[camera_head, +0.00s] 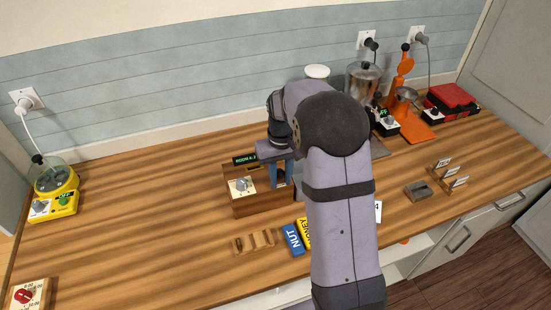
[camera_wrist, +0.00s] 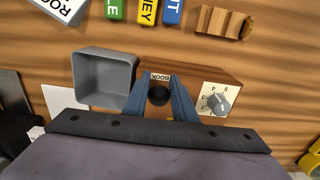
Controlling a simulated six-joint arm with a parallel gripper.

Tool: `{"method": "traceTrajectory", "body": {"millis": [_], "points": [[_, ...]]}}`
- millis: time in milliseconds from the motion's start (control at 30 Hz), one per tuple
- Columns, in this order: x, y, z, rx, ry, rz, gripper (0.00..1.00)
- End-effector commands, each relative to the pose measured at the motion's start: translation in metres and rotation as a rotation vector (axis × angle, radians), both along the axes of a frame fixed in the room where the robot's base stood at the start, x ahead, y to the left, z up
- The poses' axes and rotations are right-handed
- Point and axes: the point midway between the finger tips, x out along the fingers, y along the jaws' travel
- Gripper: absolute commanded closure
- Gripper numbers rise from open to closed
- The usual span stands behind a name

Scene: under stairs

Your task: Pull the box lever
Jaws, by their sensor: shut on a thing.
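A brown wooden box (camera_head: 262,203) stands on the counter left of my arm, with a white dial plate (camera_head: 242,186) and a small green-lit display (camera_head: 245,159). My gripper (camera_head: 281,182) is at the right part of this box, its blue fingers pointing down. In the wrist view the box (camera_wrist: 215,75) lies below my gripper (camera_wrist: 159,92). The two fingers are shut on a round black lever knob (camera_wrist: 159,96), one finger on each side. A small label reading BOOK (camera_wrist: 161,76) lies just beyond the knob. The lever's shaft is hidden.
A grey open bin (camera_wrist: 104,78) sits beside the box. Blue and yellow labelled blocks (camera_head: 293,239) and a slotted wooden holder (camera_head: 253,241) lie in front. A yellow device (camera_head: 55,192) stands far left; an orange press (camera_head: 404,100) stands at back right.

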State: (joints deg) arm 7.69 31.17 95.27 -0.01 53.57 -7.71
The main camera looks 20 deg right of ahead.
Motion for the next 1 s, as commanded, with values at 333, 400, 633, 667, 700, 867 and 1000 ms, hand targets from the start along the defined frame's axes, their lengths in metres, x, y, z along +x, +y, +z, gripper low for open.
{"method": "traceTrajectory", "body": {"millis": [333,400,633,667,700,867,1000], "points": [[0.014,0.001,0.008,0.001,0.001,0.000,0.97],[0.015,0.001,0.008,0.001,-0.002,0.000,0.98],[0.022,0.001,0.014,0.001,-0.009,0.000,0.97],[0.024,0.002,0.015,0.001,-0.009,0.000,0.97],[0.027,0.002,0.017,0.001,-0.009,0.000,0.97],[0.033,0.002,0.017,0.001,-0.010,0.000,0.98],[0.032,0.002,0.017,0.001,-0.010,0.000,0.98]]}}
